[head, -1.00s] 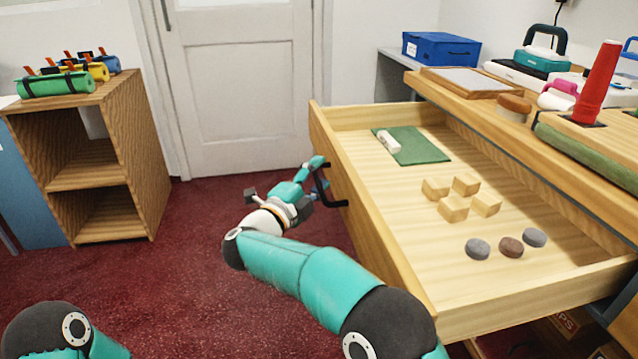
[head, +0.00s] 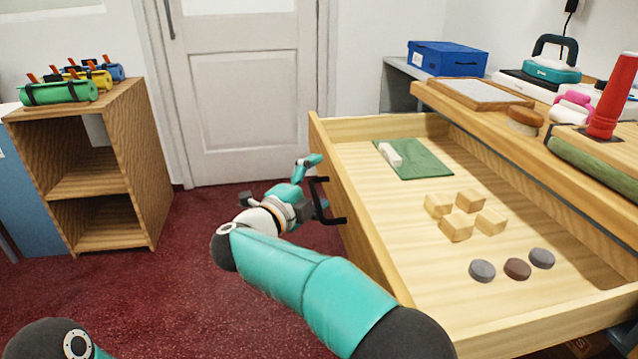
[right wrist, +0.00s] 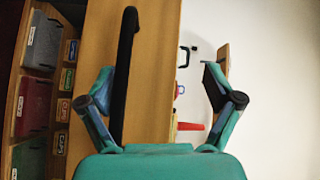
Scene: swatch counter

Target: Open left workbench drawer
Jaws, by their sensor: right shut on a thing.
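The wooden drawer (head: 330,170) stands far out of the workbench (head: 580,165), with its inside in plain view. Its black bar handle (head: 335,221) sits on the front face. My left gripper is out of view; only part of my left arm shows at the bottom left.
The drawer holds a green mat (head: 425,162) with a white piece, several wooden blocks (head: 456,227) and three round stones (head: 517,269). A wooden shelf (head: 140,160) with rolled mats stands left. Red carpet (head: 200,290) lies clear between shelf and drawer.

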